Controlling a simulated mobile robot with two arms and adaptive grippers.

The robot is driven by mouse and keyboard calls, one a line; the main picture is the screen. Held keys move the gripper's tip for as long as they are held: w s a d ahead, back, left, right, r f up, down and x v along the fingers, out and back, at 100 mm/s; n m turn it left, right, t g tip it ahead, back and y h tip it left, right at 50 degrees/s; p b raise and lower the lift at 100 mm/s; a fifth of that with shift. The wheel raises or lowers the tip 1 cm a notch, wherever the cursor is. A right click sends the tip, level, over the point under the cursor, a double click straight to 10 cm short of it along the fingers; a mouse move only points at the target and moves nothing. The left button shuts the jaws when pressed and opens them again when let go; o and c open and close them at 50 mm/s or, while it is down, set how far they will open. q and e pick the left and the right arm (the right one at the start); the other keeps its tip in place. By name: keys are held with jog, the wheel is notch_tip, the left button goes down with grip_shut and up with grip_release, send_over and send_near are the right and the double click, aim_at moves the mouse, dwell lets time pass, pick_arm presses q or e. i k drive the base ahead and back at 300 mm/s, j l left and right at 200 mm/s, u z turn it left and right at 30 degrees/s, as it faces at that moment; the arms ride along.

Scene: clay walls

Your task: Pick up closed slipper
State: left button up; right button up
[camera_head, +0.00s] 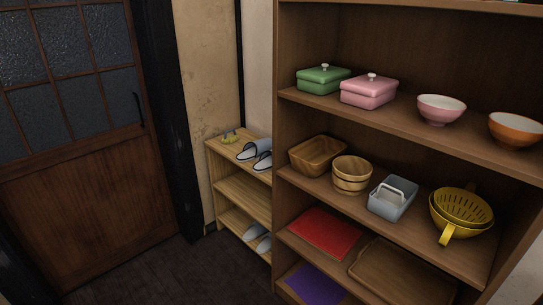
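A pair of closed-toe slippers, pale with dark edges, lies on top of a small light-wood shoe rack left of the big shelf. The left slipper (254,151) shows whole, and the other slipper (263,161) is partly hidden by the shelf's side. More light blue slippers (257,238) lie on the rack's bottom level, also partly hidden. Neither of my grippers shows in the head view.
A brown shelf (283,190) holds green and pink lidded boxes, bowls, baskets, a grey caddy, a yellow colander and trays. A wooden door (90,200) stands left. The dark floor (165,275) before it is clear.

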aim_at(252, 150)
jog(key=i+j, duration=0.3)
jog(key=j, duration=0.15)
jog(key=i+j+z, duration=0.25)
jog(key=i, duration=0.2)
jog(key=i+j+z, duration=0.2)
jog(key=i, duration=0.25)
jog(key=j, duration=0.1)
